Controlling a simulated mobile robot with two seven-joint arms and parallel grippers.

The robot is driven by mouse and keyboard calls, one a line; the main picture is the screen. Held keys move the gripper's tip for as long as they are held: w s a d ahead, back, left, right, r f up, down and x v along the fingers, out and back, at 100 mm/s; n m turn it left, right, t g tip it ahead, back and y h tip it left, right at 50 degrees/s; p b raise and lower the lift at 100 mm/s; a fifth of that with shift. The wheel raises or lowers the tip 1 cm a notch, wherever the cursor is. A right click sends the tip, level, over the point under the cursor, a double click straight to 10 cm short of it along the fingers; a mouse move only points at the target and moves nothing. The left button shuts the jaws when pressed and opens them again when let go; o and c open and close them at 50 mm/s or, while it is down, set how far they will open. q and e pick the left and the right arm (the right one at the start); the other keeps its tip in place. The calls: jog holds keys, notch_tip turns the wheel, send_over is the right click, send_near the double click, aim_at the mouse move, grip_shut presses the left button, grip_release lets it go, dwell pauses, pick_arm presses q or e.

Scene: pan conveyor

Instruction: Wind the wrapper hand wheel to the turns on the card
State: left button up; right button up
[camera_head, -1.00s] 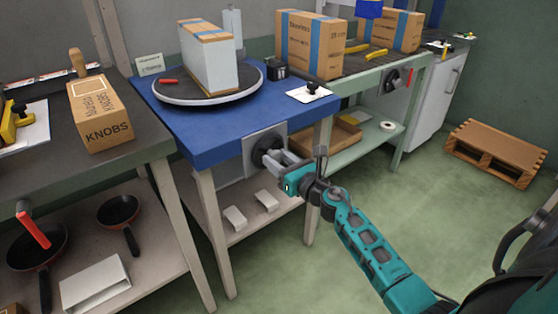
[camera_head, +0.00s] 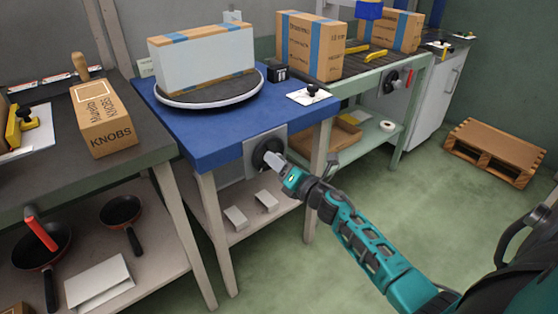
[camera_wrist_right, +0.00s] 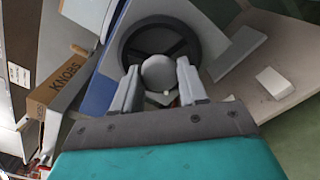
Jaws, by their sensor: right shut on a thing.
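The hand wheel (camera_head: 267,153) is a black wheel on a grey plate at the front of the blue wrapper table (camera_head: 215,142). In the right wrist view the wheel (camera_wrist_right: 124,52) shows its rim and spokes, with a round grey knob (camera_wrist_right: 159,73) between my fingers. My right gripper (camera_head: 277,163) is shut on this knob; it also shows in the right wrist view (camera_wrist_right: 160,88). A white box with tan ends (camera_head: 205,63) stands on the round turntable (camera_head: 208,103). A card (camera_head: 147,67) behind is mostly hidden by the box. My left gripper is not in view.
A KNOBS carton (camera_head: 103,120) stands on the dark bench at left, with pans (camera_head: 121,212) on its lower shelf. A white plate with a black knob (camera_head: 312,95) lies on the blue table. A wooden pallet (camera_head: 495,152) lies on the floor at right.

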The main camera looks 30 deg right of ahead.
pick_arm(q)
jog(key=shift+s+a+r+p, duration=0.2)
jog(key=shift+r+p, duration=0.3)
jog(key=shift+p, duration=0.25)
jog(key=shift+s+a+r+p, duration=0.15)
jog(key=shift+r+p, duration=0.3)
jog(key=shift+p, duration=0.3)
pick_arm(e)
jog(key=shift+m, duration=4.4)
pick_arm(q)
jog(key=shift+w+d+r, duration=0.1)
pick_arm(e)
jog(key=o, duration=1)
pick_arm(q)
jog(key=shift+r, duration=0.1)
pick_arm(e)
jog(key=shift+o, duration=0.2)
jog(key=shift+s, duration=0.1)
